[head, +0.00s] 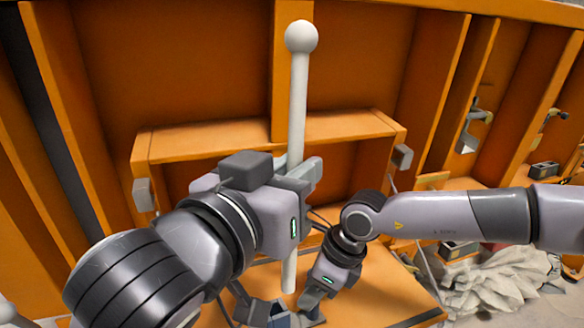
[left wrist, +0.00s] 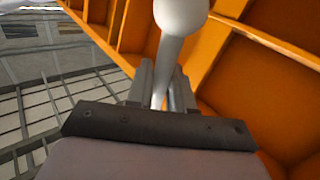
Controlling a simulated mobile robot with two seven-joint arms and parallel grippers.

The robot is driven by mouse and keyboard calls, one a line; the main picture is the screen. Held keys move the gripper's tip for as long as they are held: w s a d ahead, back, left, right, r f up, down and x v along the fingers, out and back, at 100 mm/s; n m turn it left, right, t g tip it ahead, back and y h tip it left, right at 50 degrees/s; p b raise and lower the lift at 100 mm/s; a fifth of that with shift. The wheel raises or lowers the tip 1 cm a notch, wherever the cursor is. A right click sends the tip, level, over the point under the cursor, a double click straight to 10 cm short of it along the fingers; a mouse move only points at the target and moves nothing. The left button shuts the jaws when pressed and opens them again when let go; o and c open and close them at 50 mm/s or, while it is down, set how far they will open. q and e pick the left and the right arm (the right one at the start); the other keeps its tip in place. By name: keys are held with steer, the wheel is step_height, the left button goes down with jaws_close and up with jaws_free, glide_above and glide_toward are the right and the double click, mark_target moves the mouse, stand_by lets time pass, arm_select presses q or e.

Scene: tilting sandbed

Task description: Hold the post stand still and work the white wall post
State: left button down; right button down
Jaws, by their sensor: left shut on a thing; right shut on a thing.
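The white wall post (head: 299,90) is a slim upright rod with a round ball on top. It also shows in the left wrist view (left wrist: 180,18), rising between the fingers. My left gripper (head: 300,172) is shut on its middle; in the left wrist view its fingers (left wrist: 163,88) lie on both sides of the rod. The post's lower part (head: 289,275) shows below my left gripper. A dark grey post stand (head: 262,311) shows at the post's foot, cut by the bottom edge. My right gripper (head: 308,308) points down and is shut at the stand; its exact contact is unclear.
An orange ribbed metal wall (head: 360,50) rises behind the post, with an orange framed ledge (head: 270,135) across it. Orange floor plating (head: 375,290) lies below. A pale crumpled heap (head: 500,280) lies at the lower right. Grey grating (left wrist: 50,110) shows in the left wrist view.

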steer(key=c, duration=0.7)
jaws_free()
steer(key=shift+c, duration=0.2)
